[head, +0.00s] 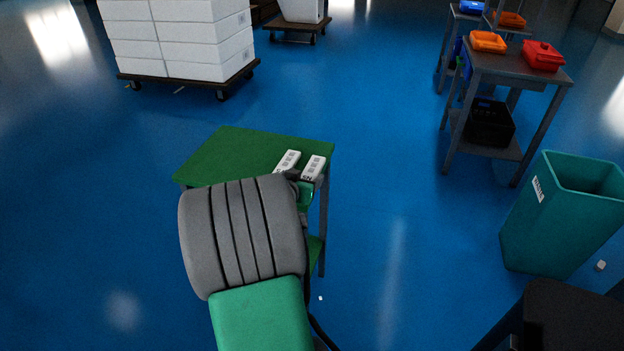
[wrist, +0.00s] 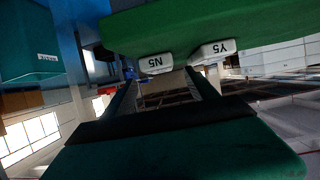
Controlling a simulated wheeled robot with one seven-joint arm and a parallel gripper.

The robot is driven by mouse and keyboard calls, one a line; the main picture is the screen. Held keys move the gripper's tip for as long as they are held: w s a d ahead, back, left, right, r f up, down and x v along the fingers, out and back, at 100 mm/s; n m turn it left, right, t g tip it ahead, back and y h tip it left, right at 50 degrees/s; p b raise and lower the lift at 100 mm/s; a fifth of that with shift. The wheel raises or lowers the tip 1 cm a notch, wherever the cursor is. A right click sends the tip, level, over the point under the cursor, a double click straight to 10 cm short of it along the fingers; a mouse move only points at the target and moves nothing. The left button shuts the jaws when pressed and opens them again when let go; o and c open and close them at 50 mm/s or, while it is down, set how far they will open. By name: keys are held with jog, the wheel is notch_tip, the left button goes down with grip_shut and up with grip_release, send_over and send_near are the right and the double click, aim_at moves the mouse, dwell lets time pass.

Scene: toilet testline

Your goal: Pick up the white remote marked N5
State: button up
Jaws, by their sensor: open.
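The white remote marked N5 (head: 314,167) lies on the green table (head: 228,150), at its right edge in the head view. In the wrist view, which is upside down, its N5 end (wrist: 157,64) faces my gripper. A similar white remote marked Y5 (head: 289,160) lies beside it, apart from it, and also shows in the wrist view (wrist: 213,50). My gripper (wrist: 163,86) is open and empty, its fingers spread just short of the N5 end. In the head view my arm hides most of the gripper and the table's near part.
A teal bin (head: 560,215) stands on the floor to the right. A grey cart (head: 510,70) with orange (head: 488,42) and red (head: 543,56) containers is at back right. White boxes (head: 180,40) sit on a dolly at back left. The blue floor between is clear.

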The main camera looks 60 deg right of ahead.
aim_at(312, 170)
jog(key=x, duration=0.5)
jog(key=shift+d, duration=0.4)
jog(key=shift+w, duration=0.1)
grip_shut()
